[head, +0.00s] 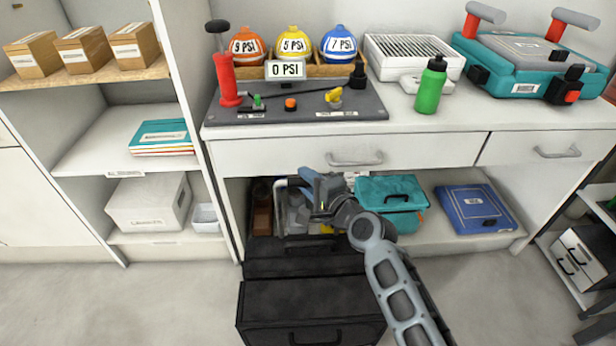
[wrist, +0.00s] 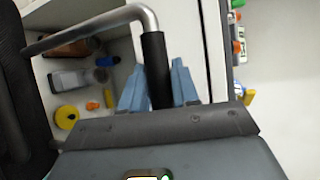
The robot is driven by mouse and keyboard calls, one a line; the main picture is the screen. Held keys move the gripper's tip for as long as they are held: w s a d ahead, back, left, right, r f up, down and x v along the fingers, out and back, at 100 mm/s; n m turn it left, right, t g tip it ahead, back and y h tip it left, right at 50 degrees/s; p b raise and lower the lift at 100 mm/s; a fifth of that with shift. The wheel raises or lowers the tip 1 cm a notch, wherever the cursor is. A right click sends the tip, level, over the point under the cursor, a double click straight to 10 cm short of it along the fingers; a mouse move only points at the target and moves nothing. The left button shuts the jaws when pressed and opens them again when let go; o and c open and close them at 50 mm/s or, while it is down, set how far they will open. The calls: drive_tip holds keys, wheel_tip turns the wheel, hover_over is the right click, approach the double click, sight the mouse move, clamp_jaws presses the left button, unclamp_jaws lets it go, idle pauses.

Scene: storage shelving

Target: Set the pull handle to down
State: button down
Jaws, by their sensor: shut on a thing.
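The pull handle is a grey metal tube, seen in the head view (head: 279,204), rising from the back of a black rolling toolbox (head: 312,306) on the floor. In the wrist view the handle's tube (wrist: 95,29) bends into a black grip (wrist: 157,66). My gripper (head: 316,190) is at the top of the handle. Its two blue fingers also show in the wrist view (wrist: 159,88), one on each side of the black grip and shut on it. The handle stands raised above the toolbox lid. Part of its far side is hidden behind my gripper.
A white counter (head: 420,147) with drawers stands above and behind. Its open lower shelf holds a teal case (head: 390,190), a blue case (head: 473,207) and small loose items. White shelving (head: 100,170) stands at left.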

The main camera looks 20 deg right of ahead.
wheel_tip(320, 180, down, 12)
drive_tip(key=b, duration=0.8)
drive_tip(key=shift+r, duration=0.25)
drive_tip(key=c, duration=0.9)
unclamp_jaws()
drive_tip(key=shift+s+r, duration=0.1)
drive_tip(key=shift+s, duration=0.05)
drive_tip(key=p+v, duration=0.1)
drive_tip(key=v, duration=0.6)
drive_tip(key=shift+s+d+p, duration=0.1)
drive_tip(key=shift+s+p, duration=0.2)
